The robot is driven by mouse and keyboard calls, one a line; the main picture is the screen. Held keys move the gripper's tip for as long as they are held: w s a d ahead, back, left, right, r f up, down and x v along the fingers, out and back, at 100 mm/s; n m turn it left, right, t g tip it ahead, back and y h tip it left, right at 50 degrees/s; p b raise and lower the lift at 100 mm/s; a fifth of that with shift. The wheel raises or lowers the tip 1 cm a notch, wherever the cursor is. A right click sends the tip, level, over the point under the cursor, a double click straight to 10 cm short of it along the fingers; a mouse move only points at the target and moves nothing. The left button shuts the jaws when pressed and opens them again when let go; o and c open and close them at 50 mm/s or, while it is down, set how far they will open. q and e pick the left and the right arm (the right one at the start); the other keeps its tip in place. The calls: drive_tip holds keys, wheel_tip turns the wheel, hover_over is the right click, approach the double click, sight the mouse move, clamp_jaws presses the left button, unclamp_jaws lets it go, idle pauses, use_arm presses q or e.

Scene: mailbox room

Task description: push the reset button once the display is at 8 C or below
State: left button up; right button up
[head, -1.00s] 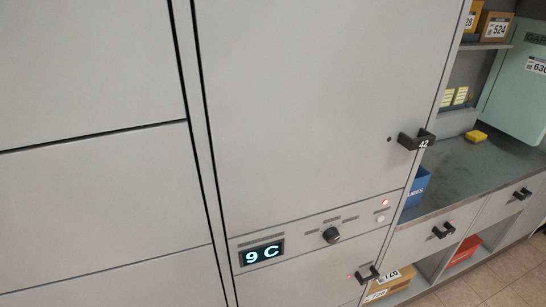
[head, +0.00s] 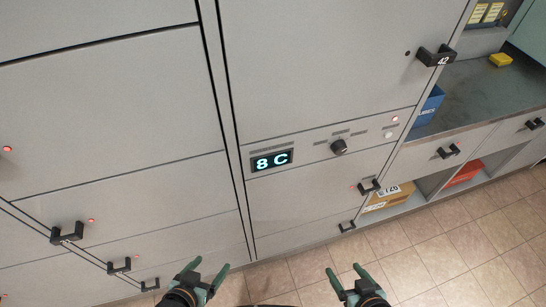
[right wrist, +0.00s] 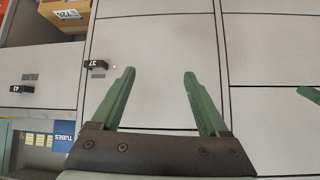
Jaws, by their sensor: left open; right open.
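The display (head: 271,161) on the grey locker's control panel reads 8 C in the head view. To its right is a black round knob (head: 338,146). A small pale button (head: 388,135) sits at the panel's right end, below a lit red light (head: 395,119); its label is too small to read. My left gripper (head: 211,267) is open and empty at the bottom of the head view. My right gripper (head: 343,270) is open and empty, low and well apart from the panel; its fingers also show in the right wrist view (right wrist: 159,75).
A black handle marked 42 (head: 435,55) sticks out above the panel. Another handle (head: 369,187) sits below it. A counter (head: 470,95) with a blue box (head: 430,105) is at the right. Tiled floor (head: 440,240) is clear in front.

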idle(0.4)
clamp_jaws()
idle(0.4)
idle(1.1)
